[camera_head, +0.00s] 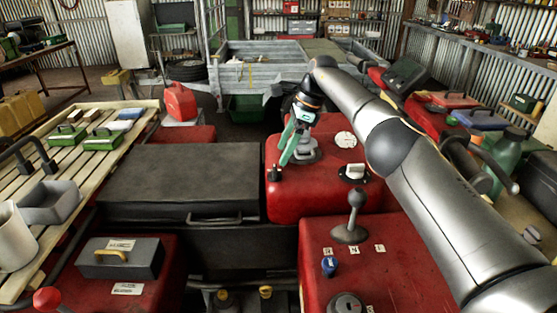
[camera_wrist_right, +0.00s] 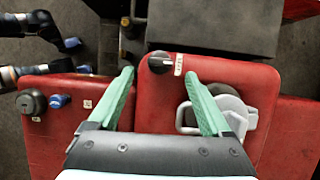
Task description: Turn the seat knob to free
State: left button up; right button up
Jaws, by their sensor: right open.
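The seat knob appears to be the small black round knob with a pale pointer line in the right wrist view (camera_wrist_right: 160,62), beside a small white label (camera_wrist_right: 178,65) near the red housing's edge. In the head view a dark knob (camera_head: 273,174) shows at the left edge of the red housing (camera_head: 310,200). My right gripper (camera_head: 283,162) has green fingers pointing down just above it. In the wrist view the open fingers stand either side of the knob, with a gap on both sides. Contact is not visible. My left gripper is not in view.
A grey cap with a loop (camera_wrist_right: 225,105) lies beside the right finger. A gear lever (camera_head: 354,215), a blue knob (camera_head: 329,265) and a white-topped switch (camera_head: 353,172) stand nearby. The black seat (camera_head: 180,180) is left of the housing.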

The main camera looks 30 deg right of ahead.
jog(key=p+v, duration=0.2)
jog(key=v, duration=0.5)
jog(key=shift+p, duration=0.4)
